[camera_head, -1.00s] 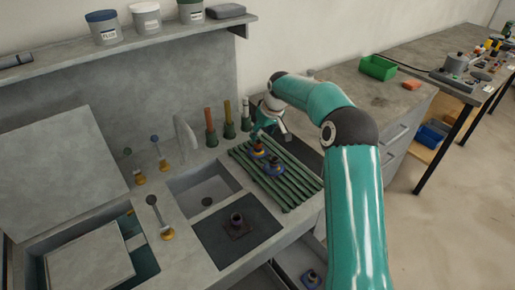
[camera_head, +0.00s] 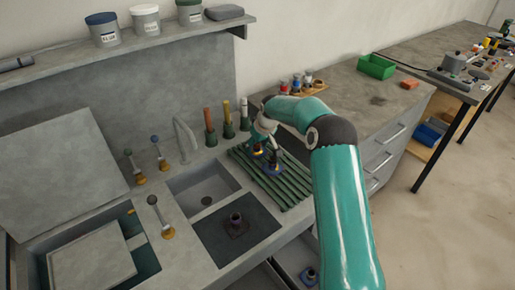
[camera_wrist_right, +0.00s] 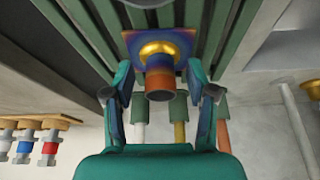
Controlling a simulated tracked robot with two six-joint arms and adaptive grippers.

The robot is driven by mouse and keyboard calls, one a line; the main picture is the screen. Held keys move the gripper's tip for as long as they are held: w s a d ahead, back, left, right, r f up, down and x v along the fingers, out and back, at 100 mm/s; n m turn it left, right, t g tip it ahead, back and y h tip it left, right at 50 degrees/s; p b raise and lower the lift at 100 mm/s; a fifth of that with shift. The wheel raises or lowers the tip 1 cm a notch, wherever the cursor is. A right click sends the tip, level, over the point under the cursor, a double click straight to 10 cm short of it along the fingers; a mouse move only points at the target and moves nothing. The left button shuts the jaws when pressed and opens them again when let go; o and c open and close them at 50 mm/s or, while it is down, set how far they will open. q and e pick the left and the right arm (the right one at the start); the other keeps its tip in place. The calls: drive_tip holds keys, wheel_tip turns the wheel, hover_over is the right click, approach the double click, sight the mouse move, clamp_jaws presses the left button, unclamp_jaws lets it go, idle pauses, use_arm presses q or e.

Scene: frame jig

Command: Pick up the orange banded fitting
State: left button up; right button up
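In the right wrist view, a fitting with an orange-brown cylindrical end (camera_wrist_right: 159,84), a gold collar and a blue-purple square flange stands between the fingers of my right gripper (camera_wrist_right: 160,95). The fingers are apart, one on each side, with gaps to the fitting. In the head view, my right gripper (camera_head: 266,140) is low over the green slatted rack (camera_head: 290,192). My left gripper is out of view.
Upright tools in green holders (camera_head: 228,130) stand just behind the rack. A sink basin (camera_head: 204,188) and a tap (camera_head: 185,140) are to the left. A dark recess holds another fitting (camera_head: 236,222). A wooden tray with small bottles (camera_head: 302,90) lies on the back counter.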

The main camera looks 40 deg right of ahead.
clamp_jaws()
drive_tip(key=shift+r, duration=0.1)
